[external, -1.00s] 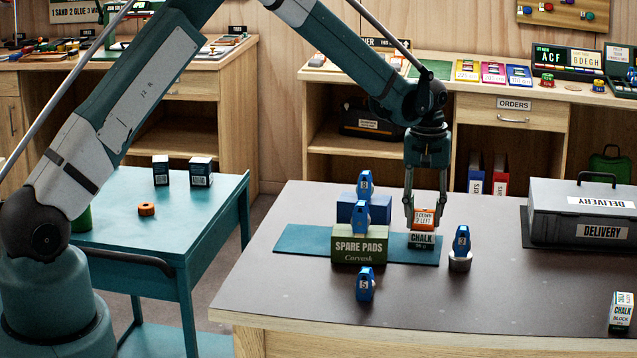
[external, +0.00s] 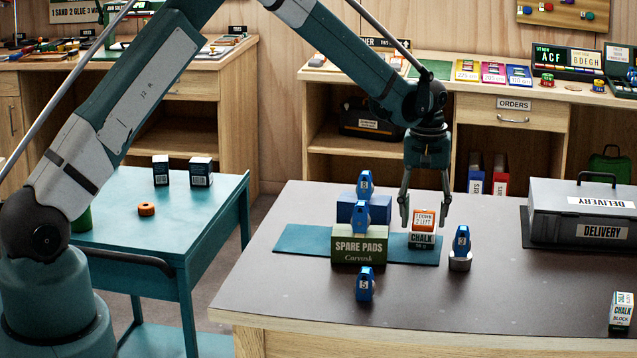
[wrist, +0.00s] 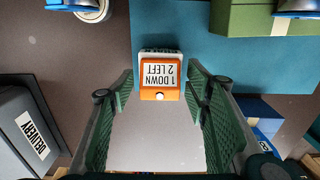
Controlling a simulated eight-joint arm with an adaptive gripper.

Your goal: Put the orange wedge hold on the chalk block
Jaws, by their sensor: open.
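The orange wedge hold (external: 424,220), with a white label reading "1 DOWN 2 LEFT", rests on top of the chalk block (external: 422,241) on the teal mat (external: 300,240). In the wrist view the orange wedge hold (wrist: 159,82) shows between the fingers, with a gap on each side; the chalk block is mostly hidden beneath it. My gripper (external: 424,222) is open around the orange wedge hold, its fingers apart from it. It also shows in the wrist view (wrist: 160,95).
The green spare pads box (external: 359,246) stands left of the chalk block, with blue holds on and around it. A blue hold on a round grey base (external: 460,262) stands close at right. The grey delivery case (external: 575,232) is farther right. The front of the table is mostly clear.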

